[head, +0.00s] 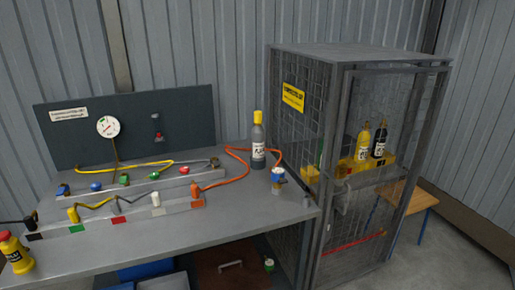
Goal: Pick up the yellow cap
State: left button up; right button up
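A yellow cap (258,117) sits on top of an upright grey bottle (258,143) with a white label. The bottle stands on the grey workbench (240,215), near its back right, beside the mesh cage. Neither of my grippers shows in the head view.
A mesh cage (292,150) with yellow and black bottles inside adjoins the bench's right end. An orange hose (237,180) curves near the grey bottle. A yellow bottle (16,255) with a red top stands front left. The front middle of the bench is clear.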

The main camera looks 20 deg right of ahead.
aim_at(258, 114)
jog(key=i+l+u, duration=0.2)
jog(key=l, duration=0.2)
jog(key=l+u, duration=0.15)
jog(key=l, duration=0.25)
jog(key=i+l+u, duration=0.2)
jog(key=l, duration=0.25)
jog(key=k, duration=0.1)
